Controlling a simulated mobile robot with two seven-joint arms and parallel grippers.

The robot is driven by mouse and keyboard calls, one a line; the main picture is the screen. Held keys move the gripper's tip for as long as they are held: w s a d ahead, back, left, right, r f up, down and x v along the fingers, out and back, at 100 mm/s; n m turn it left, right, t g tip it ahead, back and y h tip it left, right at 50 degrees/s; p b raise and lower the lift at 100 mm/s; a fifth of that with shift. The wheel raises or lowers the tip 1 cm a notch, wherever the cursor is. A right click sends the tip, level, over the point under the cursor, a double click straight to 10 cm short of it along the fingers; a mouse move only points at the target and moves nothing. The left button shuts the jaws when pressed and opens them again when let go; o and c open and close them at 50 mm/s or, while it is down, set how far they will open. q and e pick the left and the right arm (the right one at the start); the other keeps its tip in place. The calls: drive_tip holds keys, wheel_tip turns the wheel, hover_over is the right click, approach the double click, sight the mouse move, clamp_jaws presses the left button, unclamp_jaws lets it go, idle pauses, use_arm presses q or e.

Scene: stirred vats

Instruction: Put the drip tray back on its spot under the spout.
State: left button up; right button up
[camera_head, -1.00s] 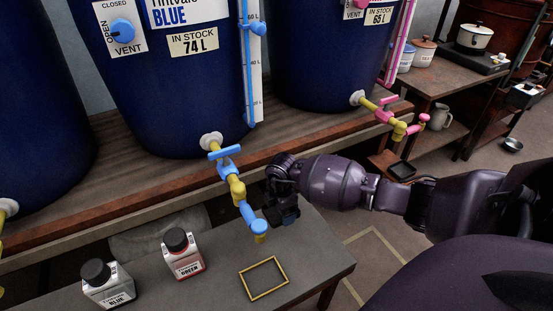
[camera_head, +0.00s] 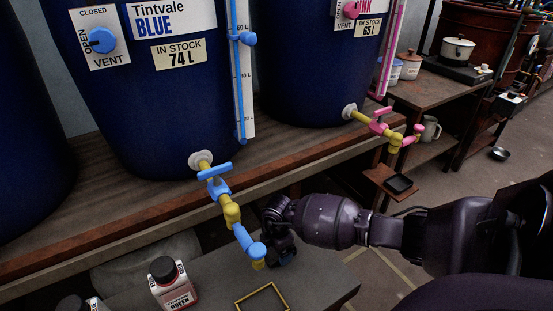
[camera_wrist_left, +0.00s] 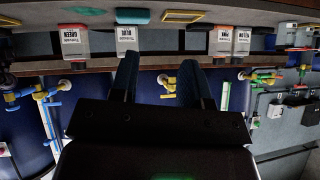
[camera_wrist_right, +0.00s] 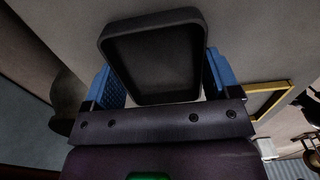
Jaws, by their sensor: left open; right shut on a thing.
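The black drip tray (camera_wrist_right: 155,58) is held between the blue fingers of my right gripper (camera_wrist_right: 160,80) in the right wrist view. In the head view my right gripper (camera_head: 281,250) is just right of the blue spout (camera_head: 257,254), and the tray is mostly hidden there. The yellow outline of the spot (camera_head: 254,295) lies empty on the grey bench, below the spout and cut by the frame's bottom edge. It also shows right of the tray in the right wrist view (camera_wrist_right: 262,87). My left gripper (camera_wrist_left: 157,75) is open and empty in the left wrist view.
A GREEN bottle (camera_head: 172,284) stands on the bench left of the outline, with another bottle (camera_head: 72,304) further left. The blue vat (camera_head: 150,100) stands behind. A second dark tray (camera_head: 399,184) sits on a small shelf under the pink spout (camera_head: 411,138).

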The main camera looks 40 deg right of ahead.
use_arm(q)
drive_tip(key=shift+f, duration=0.1)
use_arm(e)
drive_tip(key=shift+f, duration=0.15)
drive_tip(key=o, duration=0.8)
drive_tip(key=shift+o, duration=0.2)
drive_tip(key=shift+r, duration=0.35)
drive_tip(key=r, duration=0.1)
drive_tip(key=r+p, duration=0.1)
drive_tip(key=r, duration=0.1)
drive_tip(key=shift+w, duration=0.2)
use_arm(q)
drive_tip(key=s+p, duration=0.1)
drive_tip(key=s+a+n+p, duration=0.1)
drive_tip(key=p, duration=0.1)
drive_tip(key=shift+g, duration=0.3)
use_arm(e)
wheel_tip(320, 180, up, 9)
drive_tip(key=shift+s+f, duration=0.2)
